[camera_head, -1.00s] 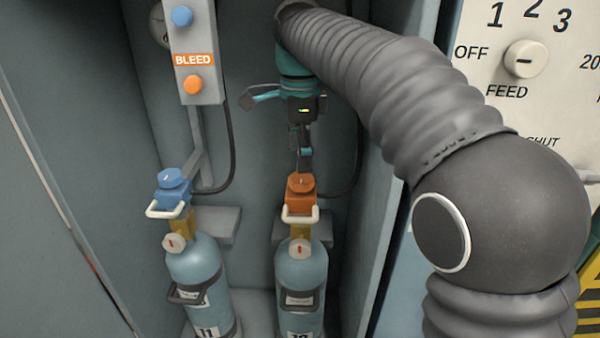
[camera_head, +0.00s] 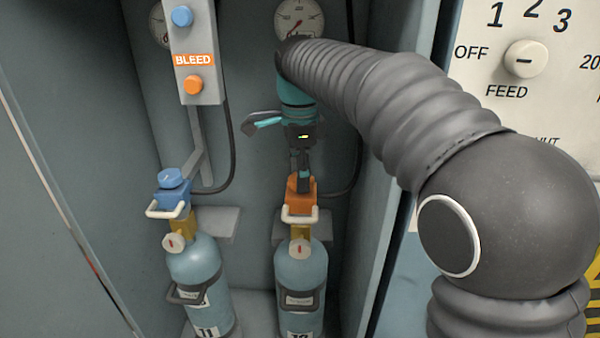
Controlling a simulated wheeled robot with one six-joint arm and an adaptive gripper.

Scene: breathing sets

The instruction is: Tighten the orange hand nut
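The orange hand nut (camera_head: 293,182) sits on top of the orange valve block (camera_head: 300,201) of the right-hand cylinder (camera_head: 300,268). My gripper (camera_head: 304,184) points straight down from above and its dark fingertips are at the nut, overlapping it in the picture. The fingers hide part of the nut. I cannot tell whether the fingers touch or grip it, or how wide they stand. A white handle loop (camera_head: 300,218) is on the front of the orange block.
A left cylinder (camera_head: 195,265) with a blue valve block (camera_head: 172,192) stands beside it. A bleed panel (camera_head: 196,60) hangs at upper left. A gauge (camera_head: 298,18) is on the back wall. The cabinet's right wall (camera_head: 385,235) is close to the right cylinder.

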